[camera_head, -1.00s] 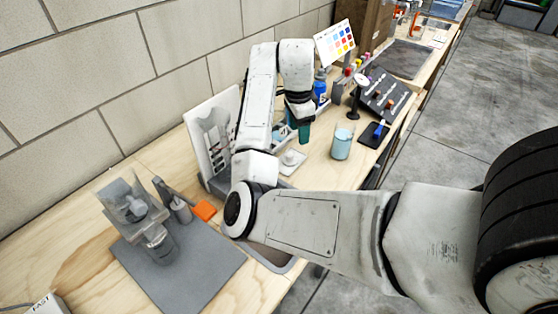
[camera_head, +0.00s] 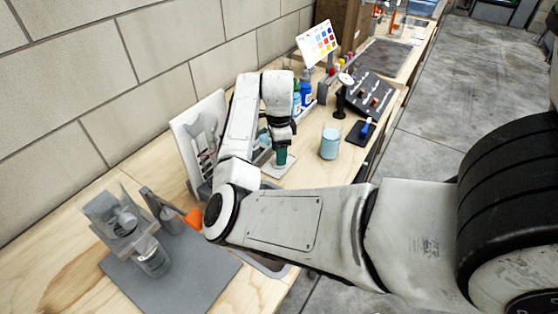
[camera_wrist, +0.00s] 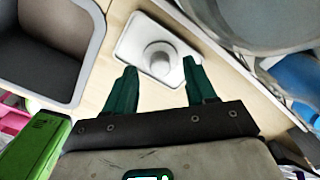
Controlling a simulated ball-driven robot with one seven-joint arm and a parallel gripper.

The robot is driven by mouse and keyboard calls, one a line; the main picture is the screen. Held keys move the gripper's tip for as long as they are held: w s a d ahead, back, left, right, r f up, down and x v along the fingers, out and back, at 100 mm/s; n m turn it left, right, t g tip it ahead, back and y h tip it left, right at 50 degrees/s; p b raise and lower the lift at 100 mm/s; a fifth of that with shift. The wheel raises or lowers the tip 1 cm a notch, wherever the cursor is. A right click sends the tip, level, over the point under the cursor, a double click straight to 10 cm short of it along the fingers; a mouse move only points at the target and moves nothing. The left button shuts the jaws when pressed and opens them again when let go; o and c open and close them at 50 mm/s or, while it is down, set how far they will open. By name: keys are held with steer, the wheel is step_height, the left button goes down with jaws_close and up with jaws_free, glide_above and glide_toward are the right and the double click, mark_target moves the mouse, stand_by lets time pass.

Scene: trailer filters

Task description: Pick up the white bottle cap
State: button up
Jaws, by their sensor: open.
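The white bottle cap (camera_wrist: 158,58) is a short round piece standing on a small white tray (camera_wrist: 132,45) in the wrist view. My gripper (camera_wrist: 160,70) is open, with its two green fingers apart. The fingertips reach toward the near side of the cap, one to its left and one to its right. Nothing is held between them. In the head view my gripper (camera_head: 281,157) points down over the white tray (camera_head: 289,166). The cap is hidden behind the gripper there.
A dark sink with a light rim (camera_wrist: 98,30) lies left of the tray in the wrist view. In the head view, a cup of light blue liquid (camera_head: 330,142) stands right of my gripper. Blue bottles (camera_head: 307,92) stand behind it. A grey mat (camera_head: 190,275) lies front left.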

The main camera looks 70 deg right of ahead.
step_height(320, 180, down, 2)
jaws_close()
stand_by(0.6)
